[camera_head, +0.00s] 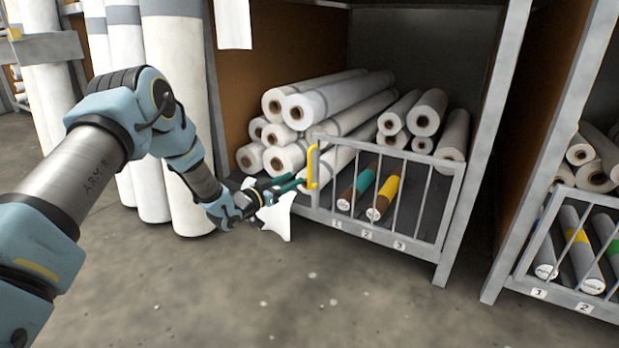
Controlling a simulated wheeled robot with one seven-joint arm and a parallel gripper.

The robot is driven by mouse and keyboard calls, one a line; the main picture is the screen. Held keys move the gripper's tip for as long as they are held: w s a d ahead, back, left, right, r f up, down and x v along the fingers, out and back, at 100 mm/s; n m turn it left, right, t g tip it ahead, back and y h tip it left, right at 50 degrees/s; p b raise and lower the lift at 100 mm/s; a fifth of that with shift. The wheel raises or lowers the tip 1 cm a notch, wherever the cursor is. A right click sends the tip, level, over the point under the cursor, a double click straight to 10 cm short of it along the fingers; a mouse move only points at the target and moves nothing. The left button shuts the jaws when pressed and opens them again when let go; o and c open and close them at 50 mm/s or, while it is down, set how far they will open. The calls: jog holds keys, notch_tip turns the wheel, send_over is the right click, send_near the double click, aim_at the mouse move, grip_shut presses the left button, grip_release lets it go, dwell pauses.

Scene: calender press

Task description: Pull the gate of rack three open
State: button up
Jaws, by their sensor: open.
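A grey barred gate (384,243) closes the lower front of the middle rack bay. Its yellow handle (312,167) stands upright at the gate's left end. My gripper (296,184) is open, with its green-tipped fingers just left of the handle, at the height of its lower part. I cannot tell whether the fingers touch the handle or reach around it. Labels 1, 2 and 3 sit on the gate's bottom rail. Behind the bars lie rolls with brown-and-teal (357,188) and yellow (382,197) bands.
White rolls (330,97) are stacked deeper in the bay. Tall white rolls (177,90) stand upright at the left, behind my arm. Another gated bay (566,293) is at the right, past a grey post (545,160). The concrete floor in front is clear.

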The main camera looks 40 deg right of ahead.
aim_at(309, 185)
jog(key=shift+w+d+b, duration=0.15)
jog(key=shift+d+b, duration=0.7)
jog(key=shift+d, duration=1.35)
jog(key=shift+w+d+b, duration=0.15)
jog(key=shift+d+b, duration=0.65)
jog(key=shift+d, duration=1.35)
jog(key=shift+c, duration=0.3)
grip_shut()
